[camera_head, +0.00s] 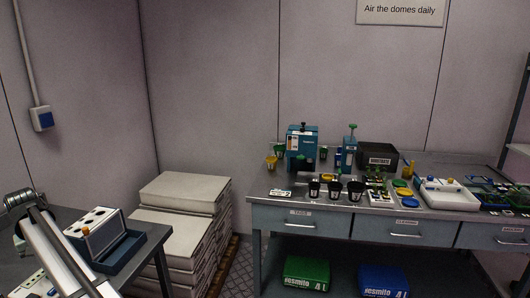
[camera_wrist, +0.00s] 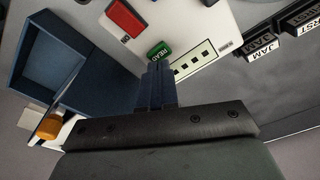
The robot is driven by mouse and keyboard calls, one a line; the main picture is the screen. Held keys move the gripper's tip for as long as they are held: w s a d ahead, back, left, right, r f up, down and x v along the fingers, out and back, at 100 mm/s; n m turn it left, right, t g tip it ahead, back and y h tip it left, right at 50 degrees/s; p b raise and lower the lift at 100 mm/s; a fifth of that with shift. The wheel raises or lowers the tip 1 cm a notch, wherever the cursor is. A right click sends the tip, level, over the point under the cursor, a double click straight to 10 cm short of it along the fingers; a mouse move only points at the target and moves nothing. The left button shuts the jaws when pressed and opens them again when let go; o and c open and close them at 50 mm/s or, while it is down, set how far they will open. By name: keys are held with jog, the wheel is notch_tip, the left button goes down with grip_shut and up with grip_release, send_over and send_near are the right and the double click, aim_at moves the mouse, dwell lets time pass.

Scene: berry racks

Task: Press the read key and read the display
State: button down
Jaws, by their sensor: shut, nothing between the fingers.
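The green key marked READ (camera_wrist: 159,51) is on a white device (camera_wrist: 185,25) in the wrist view. My gripper (camera_wrist: 160,68) is shut and empty, its fingertips at the key's lower edge in the picture; I cannot tell whether they touch it. A pale strip with several dark squares (camera_wrist: 197,62) lies right of the key; I cannot tell whether it is the display, and I read no value. A red block (camera_wrist: 126,18) is up and left of the key. In the head view my gripper is not seen, and I cannot make out the key.
A blue open tray (camera_wrist: 62,62) and an orange knob (camera_wrist: 48,127) are left of my gripper. In the head view, white sacks (camera_head: 183,192) are stacked beside the left table, and a bench (camera_head: 330,208) with tools stands at right.

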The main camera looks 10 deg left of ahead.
notch_tip(320, 180, up, 5)
jog(key=shift+r, duration=0.2)
dwell(0.6)
jog(key=shift+w, duration=0.1)
